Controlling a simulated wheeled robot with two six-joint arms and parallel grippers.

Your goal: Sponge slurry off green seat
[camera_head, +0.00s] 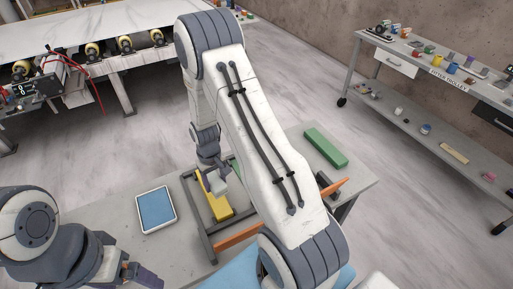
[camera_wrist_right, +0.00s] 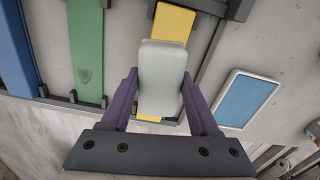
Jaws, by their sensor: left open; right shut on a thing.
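My right gripper (camera_wrist_right: 162,103) is shut on a pale grey block-shaped sponge (camera_wrist_right: 161,78). In the head view the sponge (camera_head: 219,187) is over the yellow bar (camera_head: 219,207); the wrist view shows it in front of the yellow bar (camera_wrist_right: 173,25). I cannot tell whether they touch. In the head view, a green block (camera_head: 325,147) lies right of my arm. My left gripper (camera_head: 142,276) is open at the lower left, partly cut off.
A blue pad with a pale rim (camera_head: 157,209) lies left of the dark frame (camera_head: 195,219). Orange bars (camera_head: 238,236) stick out near my right arm, which hides much of the bench. A trolley (camera_head: 430,72) stands at the right, a roller conveyor (camera_head: 110,50) at the back left.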

